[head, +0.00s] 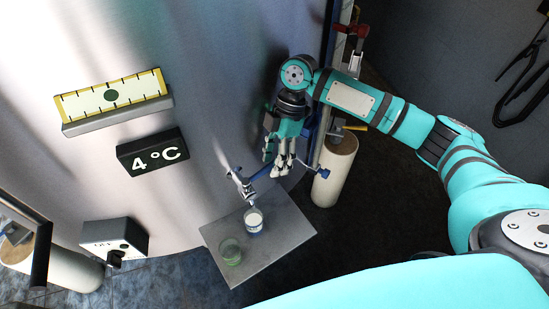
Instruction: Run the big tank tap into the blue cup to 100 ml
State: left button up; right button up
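The big tank tap (240,184) sticks out of the steel tank, with a blue lever (262,171) slanting up to the right. The blue cup (254,223) stands upright under its spout on a grey shelf (284,236), with white liquid showing inside. Its exact level is too small to read. My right gripper (281,164) points down just above and beside the lever's end. I cannot tell whether it touches the lever, or how far its fingers are closed. My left gripper is not in view.
A green cup (231,251) stands on the shelf, left of the blue cup. A pale cylinder (335,170) with a blue-handled valve is right of my gripper. The tank carries a gauge (111,97), a 4 °C display (153,152) and a switch box (112,237).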

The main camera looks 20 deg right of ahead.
jog(key=v, duration=1.2)
jog(key=shift+f, duration=0.1)
dwell(0.4)
